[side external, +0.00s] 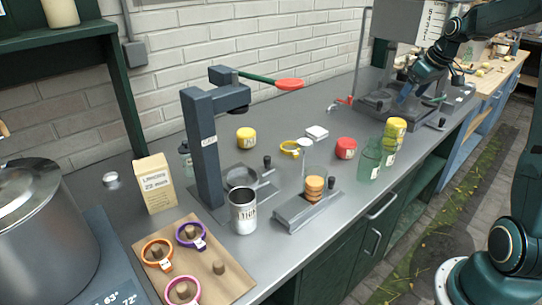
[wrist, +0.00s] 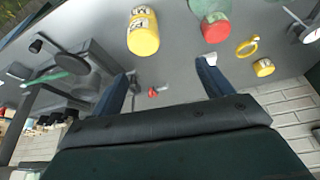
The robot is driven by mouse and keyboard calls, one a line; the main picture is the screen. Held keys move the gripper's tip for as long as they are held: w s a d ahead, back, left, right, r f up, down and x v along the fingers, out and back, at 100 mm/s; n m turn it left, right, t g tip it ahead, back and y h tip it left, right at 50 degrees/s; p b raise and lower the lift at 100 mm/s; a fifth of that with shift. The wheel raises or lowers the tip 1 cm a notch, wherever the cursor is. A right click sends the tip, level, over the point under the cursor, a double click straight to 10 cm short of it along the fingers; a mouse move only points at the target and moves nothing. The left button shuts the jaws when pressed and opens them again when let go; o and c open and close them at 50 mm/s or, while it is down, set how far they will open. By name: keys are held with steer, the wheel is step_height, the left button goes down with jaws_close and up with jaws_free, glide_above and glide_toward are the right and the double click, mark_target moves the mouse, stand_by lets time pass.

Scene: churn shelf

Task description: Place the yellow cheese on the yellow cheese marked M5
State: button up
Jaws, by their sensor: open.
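A lone yellow cheese (side external: 246,138) with a small label sits on the grey counter, left of the middle; it also shows in the wrist view (wrist: 263,68). More yellow cheese stands stacked (side external: 395,128) near the counter's front edge, beside the green bottle; the stack shows at the top of the wrist view (wrist: 143,35). Its labels are too small to read, so I cannot tell which is M5. My gripper (side external: 406,93) is beyond the stack, above the counter near the far machine. In the wrist view its fingers (wrist: 162,82) are apart with nothing gripped.
A green bottle (side external: 369,160) and a red cheese (side external: 346,148) stand beside the stack. A tall press (side external: 204,150) stands left. Clear counter lies behind the red cheese.

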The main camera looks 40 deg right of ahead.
steer(key=s+a+r+n, duration=0.15)
steer(key=a+r, duration=0.25)
steer(key=a, duration=0.7)
steer(key=s+a+r+m, duration=0.1)
steer(key=s+a+r, duration=0.2)
steer(key=a, duration=0.9)
steer(key=s+a+f+n+t, duration=0.1)
steer(key=s+a+f, duration=0.2)
steer(key=s+a, duration=0.8)
steer(key=s, duration=0.3)
steer(key=shift+a+y, duration=0.3)
steer(key=shift+a, duration=0.05)
